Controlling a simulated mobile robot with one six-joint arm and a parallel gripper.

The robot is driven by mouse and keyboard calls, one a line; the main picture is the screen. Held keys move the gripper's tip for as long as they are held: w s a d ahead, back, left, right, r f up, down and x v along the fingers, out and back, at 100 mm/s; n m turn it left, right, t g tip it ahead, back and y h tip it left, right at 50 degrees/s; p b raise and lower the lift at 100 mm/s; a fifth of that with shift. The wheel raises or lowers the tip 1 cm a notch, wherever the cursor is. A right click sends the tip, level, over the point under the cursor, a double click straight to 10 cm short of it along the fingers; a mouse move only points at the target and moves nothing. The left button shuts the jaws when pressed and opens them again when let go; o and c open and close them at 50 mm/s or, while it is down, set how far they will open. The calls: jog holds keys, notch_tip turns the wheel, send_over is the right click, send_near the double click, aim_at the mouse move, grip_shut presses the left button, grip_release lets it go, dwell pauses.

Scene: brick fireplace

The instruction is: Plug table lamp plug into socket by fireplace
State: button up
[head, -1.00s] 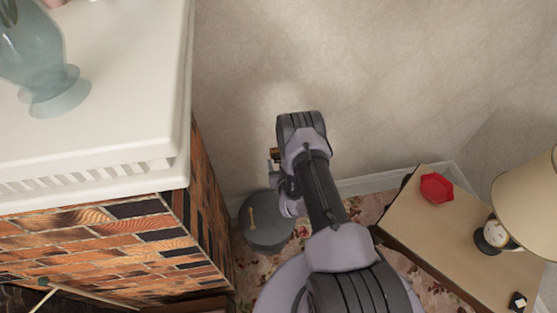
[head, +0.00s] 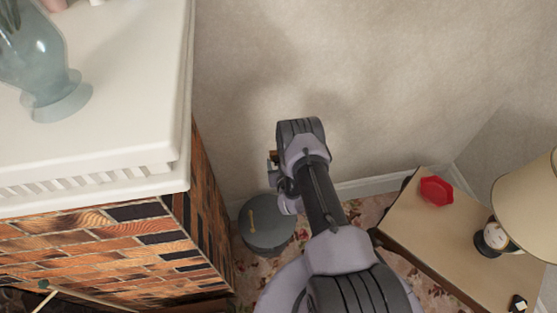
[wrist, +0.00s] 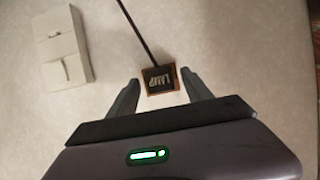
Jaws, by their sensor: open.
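The lamp plug (wrist: 160,78) is a small brown-edged block with a dark face marked LAMP; a dark cord (wrist: 136,31) runs up from it. In the wrist view it lies between the tips of my open gripper (wrist: 160,87), with a gap at the left finger and the right finger close beside it. Whether that finger touches is unclear. The white socket (wrist: 66,48) is at upper left, apart from the plug. The table lamp (head: 493,237) stands at right in the head view. There, my arm hides most of the gripper, and the socket is not visible.
A white mantel (head: 110,100) with a glass vase (head: 40,75) tops the brick fireplace (head: 100,240) at left. A grey round lidded container (head: 267,228) stands on the floor. The side table (head: 430,230) holds a red dish (head: 437,191). Bare wall lies behind.

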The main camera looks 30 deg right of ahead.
jog(key=shift+c, duration=0.5)
grip_shut()
jog(key=shift+s, duration=0.15)
jog(key=shift+s+a+p, duration=0.3)
jog(key=shift+s+p, duration=0.25)
jog(key=shift+s, duration=0.35)
jog(key=shift+s+a+p, duration=0.25)
jog(key=shift+s+p, duration=0.3)
jog(key=shift+s, duration=0.4)
jog(key=shift+s+a+p, duration=0.3)
jog(key=shift+s+p, duration=0.25)
jog(key=shift+s, duration=0.35)
